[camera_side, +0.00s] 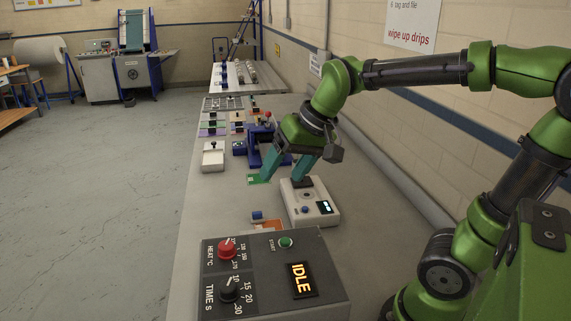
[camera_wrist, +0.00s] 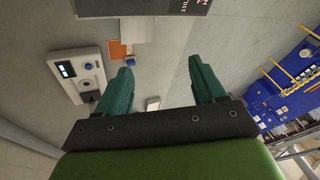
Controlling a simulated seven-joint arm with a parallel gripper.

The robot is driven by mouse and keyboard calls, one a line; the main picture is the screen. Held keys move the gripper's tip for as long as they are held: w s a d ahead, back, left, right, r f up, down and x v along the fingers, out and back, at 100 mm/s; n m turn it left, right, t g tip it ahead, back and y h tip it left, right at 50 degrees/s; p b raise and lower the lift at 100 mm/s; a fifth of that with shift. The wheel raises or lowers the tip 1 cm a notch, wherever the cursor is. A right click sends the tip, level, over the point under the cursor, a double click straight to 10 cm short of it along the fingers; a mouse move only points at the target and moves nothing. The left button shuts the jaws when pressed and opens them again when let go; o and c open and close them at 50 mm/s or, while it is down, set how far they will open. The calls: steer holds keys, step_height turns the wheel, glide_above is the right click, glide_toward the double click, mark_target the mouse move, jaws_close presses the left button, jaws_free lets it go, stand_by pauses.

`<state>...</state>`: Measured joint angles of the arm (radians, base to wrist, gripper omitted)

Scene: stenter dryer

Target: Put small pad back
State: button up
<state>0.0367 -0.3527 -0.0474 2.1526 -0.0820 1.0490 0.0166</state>
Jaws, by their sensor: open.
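I cannot tell for certain which thing is the small pad. A flat orange piece (camera_side: 270,225) lies on the bench beside a small blue-topped piece (camera_side: 257,215); the orange piece also shows in the wrist view (camera_wrist: 116,50). In the wrist view, nothing is held between the fingers (camera_wrist: 160,70). A small pale object (camera_wrist: 153,103) shows beyond the palm, partly hidden.
A grey control box (camera_side: 220,280) with knobs and an IDLE display stands at the near end. A white box (camera_side: 213,157) and a blue press (camera_side: 264,140) stand farther back. Bare bench shows left of the orange piece. The wall is on the right.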

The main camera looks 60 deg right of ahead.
steer(key=s+a+f+n+t, duration=0.1)
steer(key=s+a+f, duration=0.1)
steer(key=s, duration=0.6)
steer(key=shift+a+t, duration=0.4)
steer(key=shift+a, duration=0.05)
